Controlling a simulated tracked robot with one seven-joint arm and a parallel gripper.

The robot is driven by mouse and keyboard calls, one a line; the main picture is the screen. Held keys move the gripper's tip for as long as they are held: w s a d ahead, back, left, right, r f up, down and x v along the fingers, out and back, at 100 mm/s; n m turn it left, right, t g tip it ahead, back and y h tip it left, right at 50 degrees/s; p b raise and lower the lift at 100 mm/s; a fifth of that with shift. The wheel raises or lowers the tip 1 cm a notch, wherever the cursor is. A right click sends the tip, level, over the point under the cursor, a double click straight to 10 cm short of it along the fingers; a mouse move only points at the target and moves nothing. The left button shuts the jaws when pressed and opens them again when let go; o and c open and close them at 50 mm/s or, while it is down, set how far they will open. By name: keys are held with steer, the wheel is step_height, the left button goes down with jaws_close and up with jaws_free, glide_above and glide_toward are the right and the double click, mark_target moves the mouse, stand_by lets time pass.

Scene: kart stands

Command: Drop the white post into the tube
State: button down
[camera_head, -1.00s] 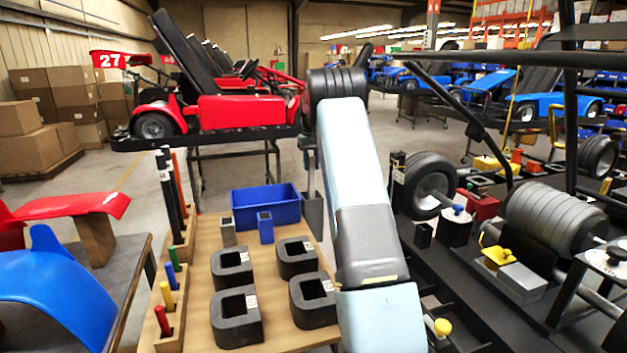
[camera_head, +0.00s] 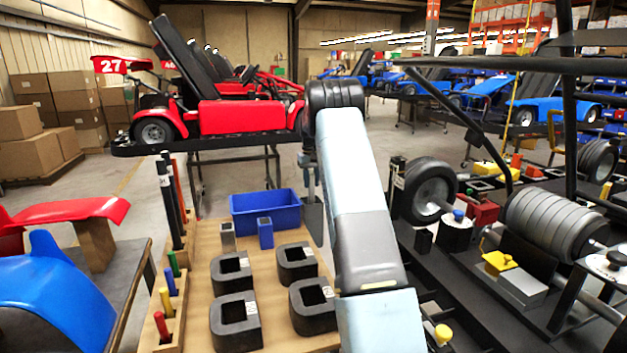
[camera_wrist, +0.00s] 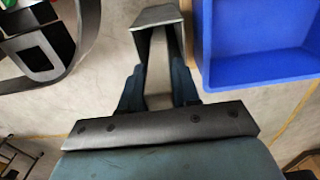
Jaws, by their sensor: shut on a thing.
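My gripper (camera_wrist: 158,88) is shut on a grey piece that flares toward its far end (camera_wrist: 157,14); the dark jaws stand on either side of it. In the head view, my gripper (camera_head: 310,178) is partly hidden by my arm, and the grey piece (camera_head: 313,221) hangs below it, right of the blue bin. I cannot pick out a white post for certain. A short grey square tube (camera_head: 227,238) and a short blue square tube (camera_head: 265,235) stand upright on the wooden table in front of the bin. Their insides are too small to see into.
The blue bin (camera_head: 268,212) sits at the table's far end; it also shows in the wrist view (camera_wrist: 258,72). Several dark ring-like blocks stand on the wooden table (camera_head: 200,325). A rack of coloured pegs (camera_head: 163,330) lines its left edge. A red kart (camera_head: 240,112) is behind.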

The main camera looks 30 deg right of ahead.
steer(key=shift+f, duration=0.25)
steer(key=c, duration=0.8)
jaws_free()
steer(key=shift+r, duration=0.1)
